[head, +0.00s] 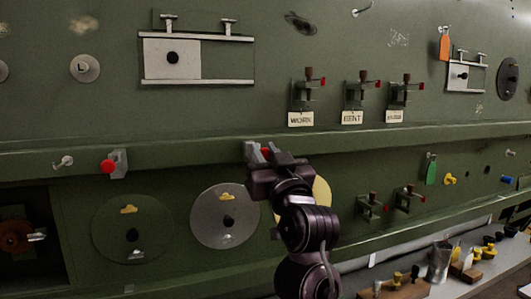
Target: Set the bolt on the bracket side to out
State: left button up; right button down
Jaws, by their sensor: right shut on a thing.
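My right gripper (258,152) is up against the green ledge in the middle of the view. It is shut on a red knob (266,151), of which only a little shows between the fingers. The rest of that bolt and its mount are hidden behind the gripper. Another red knob (107,166) sits at a grey bracket (119,161) on the same ledge, farther left, and nothing touches it. My left gripper is not in view.
Round covers (225,216) are set in the lower wall; a yellow disc (322,196) is partly behind my right arm. Labelled clamps (301,92) hang above right. A framed sliding plate (158,60) is at upper left. A shelf (440,292) with a metal cup (439,262) is lower right.

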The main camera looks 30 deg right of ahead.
jog(key=c, duration=1.7)
grip_release()
jog(key=shift+w, duration=0.1)
jog(key=o, duration=0.3)
jog(key=shift+s+a+f+b, duration=0.1)
jog(key=shift+s+f+b, duration=0.2)
jog(key=shift+s, duration=0.15)
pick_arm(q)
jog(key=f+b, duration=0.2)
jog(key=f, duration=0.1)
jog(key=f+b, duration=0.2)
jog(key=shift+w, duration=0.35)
pick_arm(e)
jog(key=v, duration=0.7)
jog(key=shift+r, duration=0.1)
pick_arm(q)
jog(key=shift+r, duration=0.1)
pick_arm(e)
jog(key=shift+s+r, duration=0.1)
